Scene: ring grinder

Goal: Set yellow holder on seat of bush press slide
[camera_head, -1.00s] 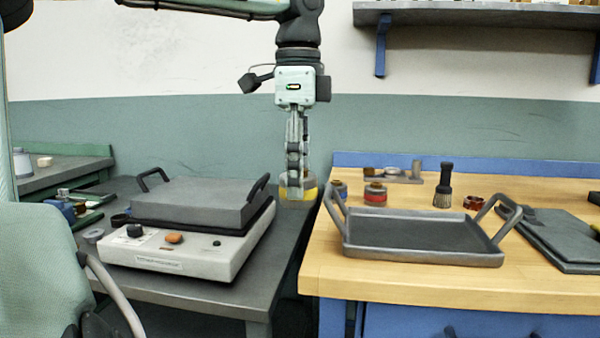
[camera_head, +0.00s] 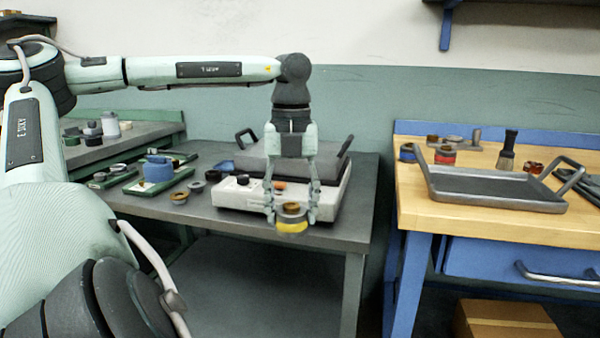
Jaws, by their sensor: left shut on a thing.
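The yellow holder (camera_head: 292,227), a short round piece with a yellow band and a brownish top, is between the fingers of my left gripper (camera_head: 291,214). The gripper points down, shut on the holder, in front of the grey-topped white machine near the front edge of the dark table. The holder appears to be held above the table. To the left lies a green plate with a blue block (camera_head: 158,169) on it, and further left a smaller green base with dark rings (camera_head: 110,176). I cannot tell which is the bush press slide. My right gripper is not in view.
The white machine (camera_head: 237,196) with its grey handled top stands just behind the gripper. Loose rings (camera_head: 179,197) lie beside the green plate. A wooden bench (camera_head: 440,212) with a grey tray (camera_head: 490,203) stands at right, across a gap.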

